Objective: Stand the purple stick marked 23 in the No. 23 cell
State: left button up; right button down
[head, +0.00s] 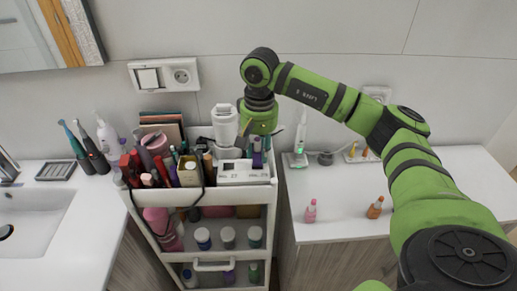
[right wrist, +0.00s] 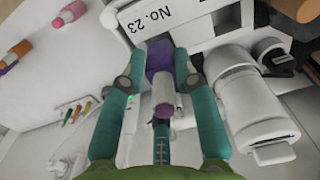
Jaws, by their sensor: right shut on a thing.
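My right gripper (head: 258,136) is above the back right of the cart's top tray, pointing down. In the right wrist view its teal fingers (right wrist: 160,68) are shut on the purple stick (right wrist: 161,58), which has a whitish, purple-edged section nearer the camera. The stick's number is not readable. A white panel with the label No. 23 (right wrist: 151,19) is just beyond the stick. In the head view a white labelled holder (head: 243,176) is at the tray's front right. The cell opening is hidden, so I cannot tell whether the stick's lower end is inside. My left gripper is out of view.
A white appliance (head: 225,124) stands close beside the right gripper, also large in the right wrist view (right wrist: 245,95). Crowded cosmetics fill the left of the cart (head: 202,197). Pink (head: 311,210) and orange (head: 375,207) bottles stand on the right counter (head: 340,228), which has free room.

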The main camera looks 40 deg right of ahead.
aim_at(259, 159)
jog(key=shift+f, duration=0.2)
jog(key=shift+f+b, duration=0.35)
jog(key=shift+b, duration=0.1)
jog(key=shift+f+b, duration=1.1)
jog(key=shift+f, duration=0.15)
jog(key=c, duration=0.9)
grip_release()
jog(key=shift+r, duration=0.1)
jog(key=shift+o, duration=0.2)
notch_tip(259, 159, up, 12)
jog(key=shift+s+d, duration=0.1)
